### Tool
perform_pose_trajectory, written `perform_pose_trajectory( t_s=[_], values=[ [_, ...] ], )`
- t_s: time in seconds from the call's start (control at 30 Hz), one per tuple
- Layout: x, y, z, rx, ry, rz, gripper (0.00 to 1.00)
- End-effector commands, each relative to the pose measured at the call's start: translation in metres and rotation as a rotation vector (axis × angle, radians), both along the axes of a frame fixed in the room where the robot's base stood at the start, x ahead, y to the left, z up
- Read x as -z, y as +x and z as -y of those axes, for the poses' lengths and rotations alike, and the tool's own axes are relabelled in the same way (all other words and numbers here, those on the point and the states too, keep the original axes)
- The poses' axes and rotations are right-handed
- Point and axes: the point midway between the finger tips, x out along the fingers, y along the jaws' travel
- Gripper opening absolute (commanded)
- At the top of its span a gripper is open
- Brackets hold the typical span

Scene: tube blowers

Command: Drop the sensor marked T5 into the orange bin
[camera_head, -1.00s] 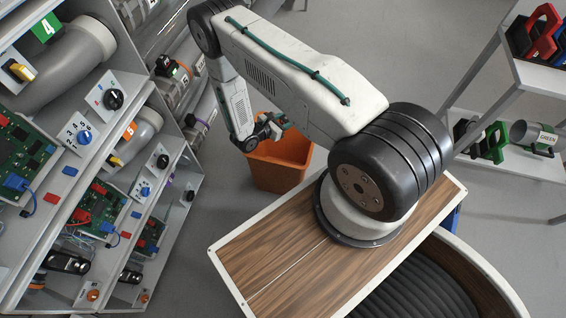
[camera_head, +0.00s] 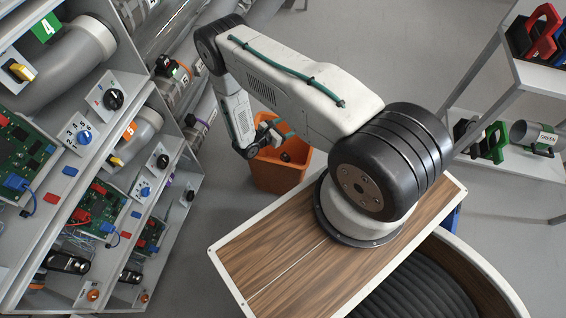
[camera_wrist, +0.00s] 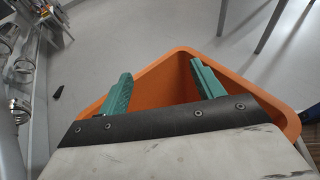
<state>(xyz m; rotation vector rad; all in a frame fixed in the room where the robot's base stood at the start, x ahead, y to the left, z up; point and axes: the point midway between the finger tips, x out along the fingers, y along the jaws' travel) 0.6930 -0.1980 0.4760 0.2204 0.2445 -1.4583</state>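The orange bin (camera_head: 277,176) stands on the floor beyond my wooden deck, and it fills much of the wrist view (camera_wrist: 160,72). Part of the bin's inside is hidden behind my gripper in the wrist view.
A grey rack with pipes, circuit boards (camera_head: 20,150) and knobs stands at the left. Grey floor (camera_head: 385,50) lies open behind the bin.

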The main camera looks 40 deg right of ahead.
Motion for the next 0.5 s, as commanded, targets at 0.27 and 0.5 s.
perform_pose_trajectory(
  t_s=[0.27,0.5],
  values=[
    [-0.003,0.0,-0.01,-0.002,0.0,0.001,0.67],
    [-0.015,-0.004,-0.049,-0.005,0.0,0.001,0.67]
  ],
)
